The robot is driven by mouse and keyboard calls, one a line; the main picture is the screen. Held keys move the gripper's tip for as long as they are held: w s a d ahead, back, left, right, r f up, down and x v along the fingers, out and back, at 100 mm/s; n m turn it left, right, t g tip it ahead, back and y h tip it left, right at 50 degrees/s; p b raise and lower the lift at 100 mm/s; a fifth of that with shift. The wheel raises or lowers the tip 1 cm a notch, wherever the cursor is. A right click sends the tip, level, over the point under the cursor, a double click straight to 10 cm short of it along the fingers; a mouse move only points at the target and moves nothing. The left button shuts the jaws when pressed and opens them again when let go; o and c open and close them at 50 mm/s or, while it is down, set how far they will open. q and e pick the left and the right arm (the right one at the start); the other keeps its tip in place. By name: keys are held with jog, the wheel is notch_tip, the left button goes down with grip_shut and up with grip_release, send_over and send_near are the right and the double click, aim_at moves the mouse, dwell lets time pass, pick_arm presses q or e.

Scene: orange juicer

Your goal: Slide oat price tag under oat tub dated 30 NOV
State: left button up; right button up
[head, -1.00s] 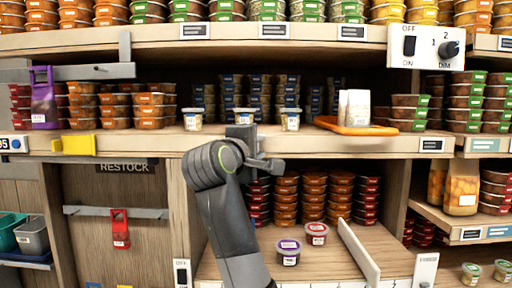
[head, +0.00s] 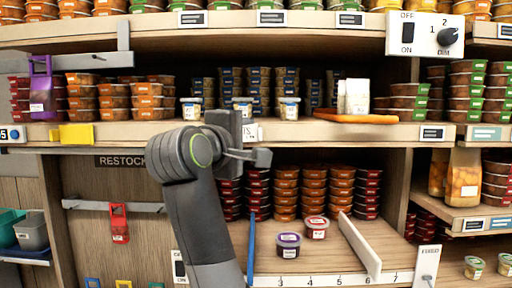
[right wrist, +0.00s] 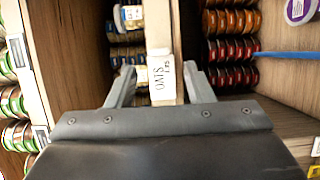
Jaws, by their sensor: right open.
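Three small white-lidted tubs stand in a row on the middle shelf: a left tub (head: 191,110), a middle tub (head: 242,104) and a right tub (head: 289,109). Their dates are too small to read. The oat price tag (right wrist: 163,80) is white, reads OATS and sits at the shelf's front edge. In the head view only part of the tag (head: 251,132) shows beside my gripper. My right gripper (right wrist: 161,87) is open, with one finger on each side of the tag; I cannot tell whether they touch it. My left gripper is not in view.
An orange tray (head: 355,118) with pale packets stands right of the tubs. Below the shelf are stacked red and orange tubs, a purple-lidded tub (head: 288,245), a blue divider (head: 251,245) and a pale divider (head: 360,246). A yellow clip (head: 76,134) is at the left shelf edge.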

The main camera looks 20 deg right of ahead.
jog(key=b+v, duration=0.4)
jog(key=v, duration=0.6)
jog(key=shift+a, duration=0.25)
jog(key=shift+s, duration=0.1)
